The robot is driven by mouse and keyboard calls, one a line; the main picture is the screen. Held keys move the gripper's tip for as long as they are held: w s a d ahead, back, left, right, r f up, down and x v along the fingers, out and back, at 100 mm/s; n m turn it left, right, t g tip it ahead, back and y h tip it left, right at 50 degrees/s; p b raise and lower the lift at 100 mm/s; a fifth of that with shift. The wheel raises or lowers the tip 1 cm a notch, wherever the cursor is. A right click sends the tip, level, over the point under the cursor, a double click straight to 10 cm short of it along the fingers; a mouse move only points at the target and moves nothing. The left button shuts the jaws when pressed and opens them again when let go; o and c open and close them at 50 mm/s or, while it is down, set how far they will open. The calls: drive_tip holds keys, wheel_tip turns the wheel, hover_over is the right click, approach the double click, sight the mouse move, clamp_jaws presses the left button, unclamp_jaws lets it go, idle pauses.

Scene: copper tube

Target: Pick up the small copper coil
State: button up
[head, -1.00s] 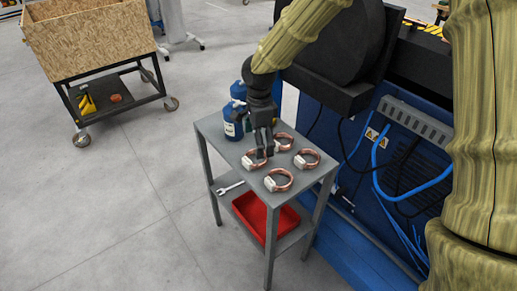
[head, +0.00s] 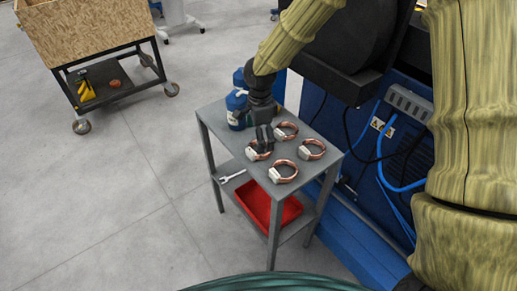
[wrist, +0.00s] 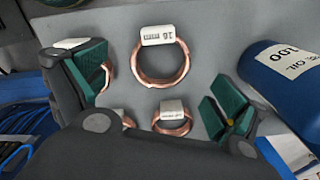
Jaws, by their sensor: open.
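In the wrist view my gripper (wrist: 158,94) is open and empty, with green pads apart. A larger-looking coil tagged "16 mm" (wrist: 161,82) shows beyond the pads, a smaller-looking one (wrist: 173,127) between them. Another (wrist: 128,119) is partly hidden. I cannot tell which is smallest.
Blue bottles (head: 235,108) stand at the table's back left, close to my gripper; one also shows in the wrist view (wrist: 278,84). A red tray (head: 258,208) and a wrench (head: 232,177) lie on the lower shelf. A blue machine (head: 365,165) stands at right.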

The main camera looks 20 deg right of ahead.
sight(250, 153)
drive_tip(key=shift+f+p, duration=0.75)
drive_tip(key=shift+f, duration=1.8)
drive_tip(key=shift+c, duration=0.2)
drive_tip(key=c, duration=1.1)
drive_tip(key=shift+r, duration=0.15)
